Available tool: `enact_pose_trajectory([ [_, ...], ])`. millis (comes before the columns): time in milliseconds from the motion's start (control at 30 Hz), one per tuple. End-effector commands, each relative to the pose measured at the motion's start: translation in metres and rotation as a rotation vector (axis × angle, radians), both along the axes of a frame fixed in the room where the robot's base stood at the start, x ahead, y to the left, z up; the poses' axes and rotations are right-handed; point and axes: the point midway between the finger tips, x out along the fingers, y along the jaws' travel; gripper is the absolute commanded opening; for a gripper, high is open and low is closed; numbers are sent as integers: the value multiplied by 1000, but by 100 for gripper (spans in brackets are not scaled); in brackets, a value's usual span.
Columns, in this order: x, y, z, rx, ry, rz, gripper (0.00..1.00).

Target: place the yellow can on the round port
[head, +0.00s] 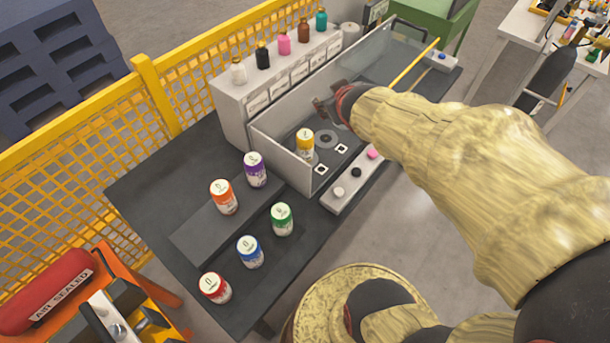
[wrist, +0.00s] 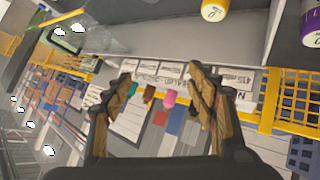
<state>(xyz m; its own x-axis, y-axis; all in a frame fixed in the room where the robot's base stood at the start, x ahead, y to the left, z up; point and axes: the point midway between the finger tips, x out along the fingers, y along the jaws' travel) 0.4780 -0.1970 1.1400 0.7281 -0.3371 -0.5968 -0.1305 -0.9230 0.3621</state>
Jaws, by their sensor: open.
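The yellow can (head: 305,141) stands upright inside the low-walled white station, near its left end. A grey disc with a dark centre, which looks like a round port (head: 325,139), lies just right of the can. Part of another round rim shows at the can's base; I cannot tell whether the can sits fully on it. My gripper (head: 328,107) is open and empty, above and behind the can, apart from it. In the wrist view my gripper (wrist: 162,68) shows its two fingers spread with nothing between them, and the yellow can (wrist: 214,9) is at the top edge.
Purple (head: 255,170), orange (head: 223,197), green (head: 282,219), blue (head: 249,252) and red (head: 215,288) cans stand on the dark table (head: 145,185). Small bottles (head: 284,43) line the shelf behind. Yellow fencing (head: 110,120) runs behind.

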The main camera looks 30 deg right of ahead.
Motion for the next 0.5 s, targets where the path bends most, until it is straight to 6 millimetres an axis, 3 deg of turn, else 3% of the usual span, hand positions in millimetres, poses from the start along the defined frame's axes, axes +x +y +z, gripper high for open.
enact_pose_trajectory([
  [33,-15,22,14,24,16,-17,58],
  [100,-42,52,21,81,65,-42,58],
  [300,-125,143,23,272,229,-8,58],
  [400,-157,175,21,340,296,33,58],
  [500,-176,192,21,379,337,59,58],
])
